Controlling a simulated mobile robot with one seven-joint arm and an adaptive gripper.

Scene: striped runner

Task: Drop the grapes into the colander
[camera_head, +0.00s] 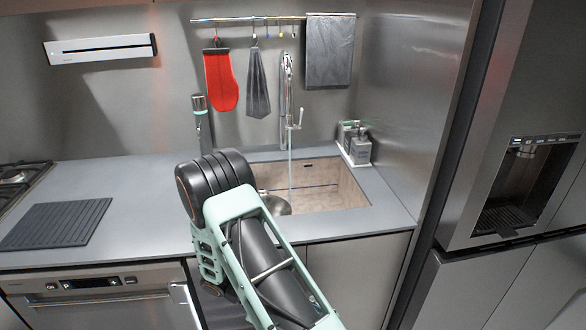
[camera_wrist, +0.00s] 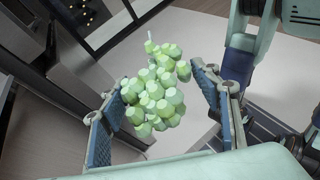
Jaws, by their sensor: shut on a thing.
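The green grapes (camera_wrist: 155,92) are between the two blue-padded fingers of my gripper (camera_wrist: 162,108) in the wrist view. The gripper is shut on them, and their stem points up in the picture. A rounded grey metal thing (camera_head: 277,206), which looks like the colander, sits in the sink. My arm hides part of it in the head view, so its full shape does not show. My gripper and the grapes are not visible in the head view. No colander shows in the wrist view.
The sink (camera_head: 335,185) has a tall faucet (camera_head: 288,90) above it, with what looks like running water. Soap bottles (camera_head: 358,146) stand at its back right. A dark ribbed mat (camera_head: 58,222) lies on the left counter (camera_head: 130,190). A fridge (camera_head: 520,190) stands at right.

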